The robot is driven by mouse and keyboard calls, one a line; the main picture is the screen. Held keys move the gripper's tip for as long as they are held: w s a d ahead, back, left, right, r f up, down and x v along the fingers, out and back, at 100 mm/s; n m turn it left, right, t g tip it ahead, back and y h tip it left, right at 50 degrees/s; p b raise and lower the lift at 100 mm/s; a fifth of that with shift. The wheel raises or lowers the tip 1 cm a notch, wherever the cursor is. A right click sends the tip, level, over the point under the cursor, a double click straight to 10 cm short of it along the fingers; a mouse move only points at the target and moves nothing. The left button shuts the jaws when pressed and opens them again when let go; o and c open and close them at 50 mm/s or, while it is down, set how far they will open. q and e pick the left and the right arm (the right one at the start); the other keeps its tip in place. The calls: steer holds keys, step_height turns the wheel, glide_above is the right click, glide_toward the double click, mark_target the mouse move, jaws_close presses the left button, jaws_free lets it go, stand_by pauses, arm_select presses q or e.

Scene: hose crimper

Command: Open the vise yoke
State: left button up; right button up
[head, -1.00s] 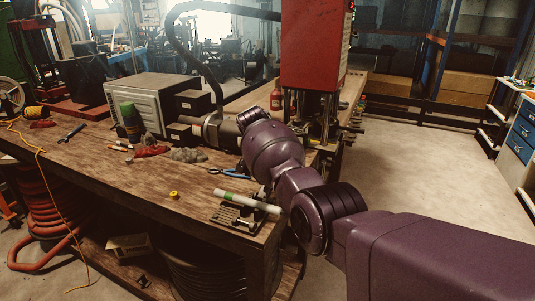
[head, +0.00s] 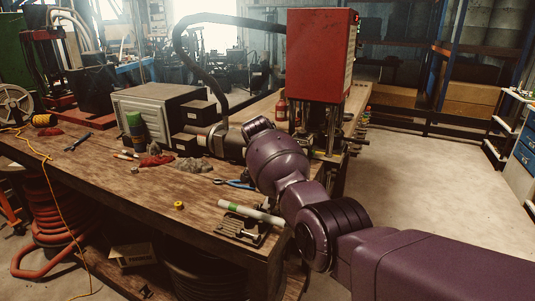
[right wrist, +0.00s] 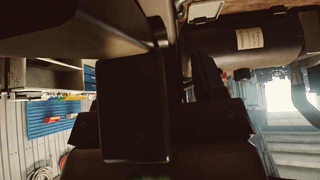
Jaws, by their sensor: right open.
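The vise (head: 238,228) sits at the near right corner of the workbench, a small dark metal clamp. A pale pipe with a green band (head: 250,213) lies across it. The yoke is too small and dark to tell its position. My left gripper is not in view.
The red press (head: 318,55) stands at the back right of the workbench (head: 110,180). The floor to the right is open.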

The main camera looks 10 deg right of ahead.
steer(key=v, duration=1)
steer(key=shift+r, duration=0.1)
steer(key=w+a+r+n+t+y, duration=0.25)
steer(key=w+r+n+t, duration=0.2)
steer(key=r+t, duration=0.4)
steer(key=s+d+f+n+t+y, duration=0.1)
steer(key=s+d+f+n+t, duration=0.1)
steer(key=s+d+f, duration=0.6)
steer(key=s+d+f+n+t+y, duration=0.15)
steer(key=s+d+f, duration=0.35)
steer(key=s+f, duration=0.6)
steer(key=s+d+f+g, duration=0.2)
steer(key=s+d+f, duration=0.1)
steer(key=s+f, duration=1)
steer(key=s+d+f+g+h, duration=0.1)
steer(key=s+d+f+g, duration=0.2)
steer(key=s+f, duration=1)
steer(key=s+d, duration=0.1)
steer(key=s, duration=0.3)
steer(key=shift+s+d+g+h, duration=0.2)
steer(key=shift+s+g+h, duration=0.1)
